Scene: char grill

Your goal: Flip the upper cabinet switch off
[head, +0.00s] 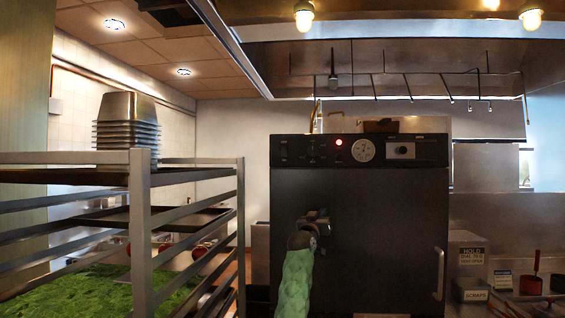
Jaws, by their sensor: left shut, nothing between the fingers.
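The dark upper cabinet (370,230) stands in the middle of the head view, with its door closed and a vertical handle (440,272) on the right. Its control panel (433,152) runs along the top edge. A red light (339,142) is lit there, left of a round white dial (363,150). Small dark controls sit left of the light, and a plate with a small knob (402,150) sits right of the dial. I cannot tell which is the switch or its position. My left gripper (319,217) is shut and empty, in front of the door and below the panel.
A metal rack (140,240) with trays stands close on the left, with stacked metal pans (126,115) on top. A hood with a hanging rail (420,98) is overhead.

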